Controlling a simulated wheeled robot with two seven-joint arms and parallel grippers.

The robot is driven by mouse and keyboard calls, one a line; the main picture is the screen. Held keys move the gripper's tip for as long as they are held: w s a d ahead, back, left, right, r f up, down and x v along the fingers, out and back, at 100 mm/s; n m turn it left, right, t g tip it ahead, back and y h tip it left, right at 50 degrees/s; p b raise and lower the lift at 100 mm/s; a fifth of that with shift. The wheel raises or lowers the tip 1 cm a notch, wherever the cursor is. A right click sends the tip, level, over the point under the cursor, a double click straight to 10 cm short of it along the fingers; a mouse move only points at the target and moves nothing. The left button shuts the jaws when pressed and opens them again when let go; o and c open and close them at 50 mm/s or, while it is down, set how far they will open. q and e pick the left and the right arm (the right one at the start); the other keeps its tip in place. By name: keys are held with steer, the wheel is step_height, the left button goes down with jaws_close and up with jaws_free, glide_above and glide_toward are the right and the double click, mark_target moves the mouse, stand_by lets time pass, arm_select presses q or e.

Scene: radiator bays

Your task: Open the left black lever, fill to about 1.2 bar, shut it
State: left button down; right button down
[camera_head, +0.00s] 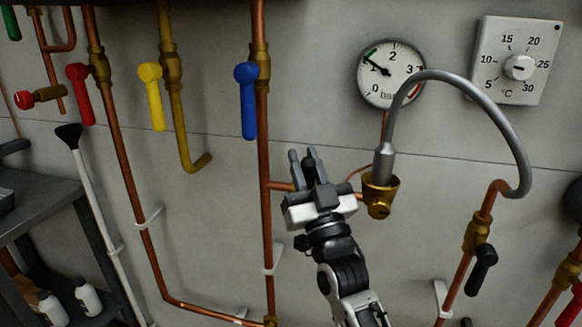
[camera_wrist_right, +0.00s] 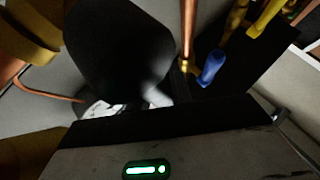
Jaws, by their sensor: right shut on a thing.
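My right gripper (camera_head: 305,160) is at the short copper branch pipe between the vertical pipe and the brass filling valve (camera_head: 378,197). Its fingers are shut on what looks like the left black lever, mostly hidden in the head view; a large dark shape (camera_wrist_right: 120,45) fills the near part of the right wrist view. I cannot tell the lever's exact angle. The pressure gauge (camera_head: 392,73) has its needle a little above 1 bar, near a green mark. A grey hose (camera_head: 470,85) arches from the brass valve to the right pipe, where another black lever (camera_head: 482,268) hangs. My left gripper is out of view.
Blue (camera_head: 248,105), yellow (camera_head: 154,100) and red (camera_head: 80,95) levers sit on pipes to the left. A thermostat dial (camera_head: 518,66) is at upper right. A dark shelf (camera_head: 40,195) with white bottles (camera_head: 88,296) stands at left.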

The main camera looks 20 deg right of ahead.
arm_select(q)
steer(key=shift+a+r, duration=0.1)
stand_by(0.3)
arm_select(e)
steer(key=c, duration=1.3)
jaws_free()
steer(key=shift+o, duration=0.2)
steer(key=shift+s, duration=0.1)
steer(key=shift+s+f, duration=0.15)
steer(key=shift+f, duration=0.1)
arm_select(q)
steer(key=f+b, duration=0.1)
steer(key=b, duration=0.2)
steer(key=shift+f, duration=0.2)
arm_select(e)
steer(key=v, duration=1.5)
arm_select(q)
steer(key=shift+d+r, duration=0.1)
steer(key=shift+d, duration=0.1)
arm_select(e)
steer(key=shift+s+f, duration=0.1)
steer(key=shift+f, duration=0.05)
